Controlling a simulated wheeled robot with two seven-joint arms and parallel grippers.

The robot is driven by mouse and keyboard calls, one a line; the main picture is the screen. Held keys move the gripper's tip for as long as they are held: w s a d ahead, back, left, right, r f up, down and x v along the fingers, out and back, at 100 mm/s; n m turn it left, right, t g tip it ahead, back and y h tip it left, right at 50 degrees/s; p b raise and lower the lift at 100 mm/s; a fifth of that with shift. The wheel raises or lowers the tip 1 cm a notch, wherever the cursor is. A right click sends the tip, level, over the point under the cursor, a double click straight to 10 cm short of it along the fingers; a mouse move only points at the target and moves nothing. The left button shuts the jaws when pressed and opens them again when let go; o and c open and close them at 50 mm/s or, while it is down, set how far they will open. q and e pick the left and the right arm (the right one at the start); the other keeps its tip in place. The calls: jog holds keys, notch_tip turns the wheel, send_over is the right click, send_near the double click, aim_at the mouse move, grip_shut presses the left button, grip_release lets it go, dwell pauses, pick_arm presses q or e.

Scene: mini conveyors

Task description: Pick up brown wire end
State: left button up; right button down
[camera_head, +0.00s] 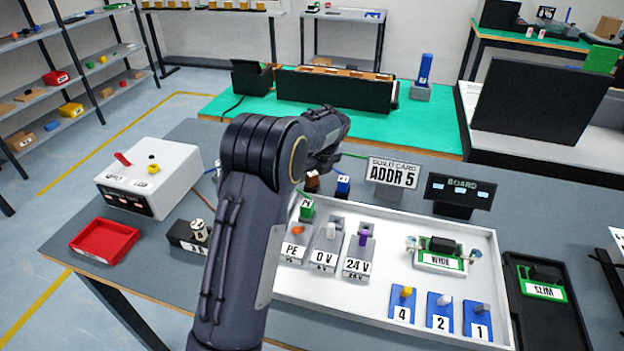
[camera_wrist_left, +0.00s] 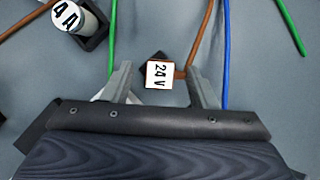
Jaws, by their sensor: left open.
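The brown wire end is a small brown block with a white "24 V" label (camera_wrist_left: 159,74), joined to a brown wire (camera_wrist_left: 201,38). In the left wrist view it lies between the fingertips of my left gripper (camera_wrist_left: 160,84), which is open, with a visible gap on each side. In the head view the brown end (camera_head: 312,183) shows just below my left gripper (camera_head: 322,168), partly hidden by it. My right gripper is not in view.
The blue wire end (camera_head: 343,184) and green wire end (camera_head: 306,209) are close by. A white cylinder marked "4 A" (camera_wrist_left: 68,15) stands in a dark holder. A white tray (camera_head: 400,222) holds labelled terminals. A sign reading "ADDR 5" (camera_head: 393,173) stands behind.

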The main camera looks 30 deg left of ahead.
pick_arm(q)
jog(key=shift+x, duration=0.85)
jog(key=shift+c, duration=0.4)
jog(key=c, duration=1.1)
jog(key=shift+o, duration=0.2)
jog(key=shift+r, duration=0.1)
